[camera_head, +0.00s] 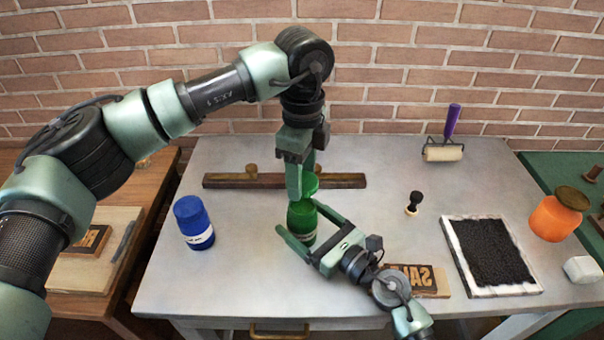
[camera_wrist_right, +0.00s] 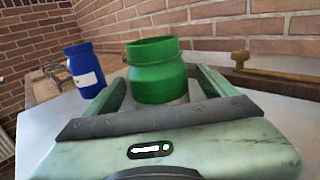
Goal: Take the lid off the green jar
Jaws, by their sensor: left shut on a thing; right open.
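The green jar (camera_head: 301,222) stands on the grey table in the head view, a pale label on its side. In the right wrist view the green jar (camera_wrist_right: 158,75) shows an uncovered mouth. My left gripper (camera_head: 299,192) is shut on the green lid (camera_head: 311,184), just above the jar; whether they touch is unclear from the head view. The lid is not visible in the right wrist view. My right gripper (camera_head: 300,218) is open, its fingers on either side of the jar's body.
A blue jar (camera_head: 193,223) stands to the left. A wooden bar (camera_head: 230,181) lies behind. To the right are a small black stamp (camera_head: 414,203), a type block (camera_head: 428,281), a black-filled tray (camera_head: 490,252), a purple-handled roller (camera_head: 443,150) and an orange jar (camera_head: 553,219).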

